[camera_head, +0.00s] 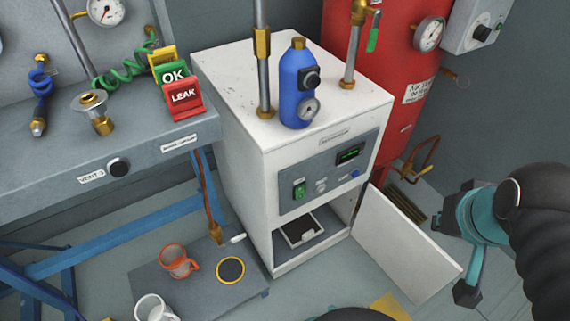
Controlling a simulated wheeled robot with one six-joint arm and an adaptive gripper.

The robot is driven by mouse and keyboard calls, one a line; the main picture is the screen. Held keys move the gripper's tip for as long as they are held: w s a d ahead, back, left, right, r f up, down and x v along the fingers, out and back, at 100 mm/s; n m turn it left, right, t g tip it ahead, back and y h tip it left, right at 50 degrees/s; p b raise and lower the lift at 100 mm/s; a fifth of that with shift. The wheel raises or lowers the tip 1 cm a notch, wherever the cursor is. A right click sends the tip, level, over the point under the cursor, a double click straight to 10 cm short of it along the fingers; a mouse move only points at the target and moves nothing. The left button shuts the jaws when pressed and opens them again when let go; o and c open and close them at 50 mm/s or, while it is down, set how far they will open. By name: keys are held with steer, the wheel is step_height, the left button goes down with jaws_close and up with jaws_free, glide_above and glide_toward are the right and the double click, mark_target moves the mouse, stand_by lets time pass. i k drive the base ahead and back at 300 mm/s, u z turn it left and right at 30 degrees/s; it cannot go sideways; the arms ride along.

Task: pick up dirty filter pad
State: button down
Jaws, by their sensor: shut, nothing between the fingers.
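A light-framed square piece with a dark grey face (302,231) lies in the open lower bay of the white blower cabinet (225,150); it looks like the dirty filter pad, but I cannot read its dirt from here. The cabinet's door (405,245) hangs open to the right. My gripper (468,288), teal with dark fingers, is at the right, beyond the open door's edge in the picture. It is shut, holds nothing and is apart from the pad. Part of the bay's inside is in shadow.
A low grey platform (205,302) carries an orange mug (178,261), a white mug (155,308) and a yellow-rimmed dark disc (231,270). A blue bottle (298,85) stands on the cabinet. A red tank (355,40) is behind. OK and LEAK signs (181,95) stand on the bench.

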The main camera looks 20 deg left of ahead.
mark_target(302, 229)
steer(key=u, duration=3)
steer(key=k, duration=1.35)
steer(key=z, duration=0.35)
steer(key=i, duration=0.45)
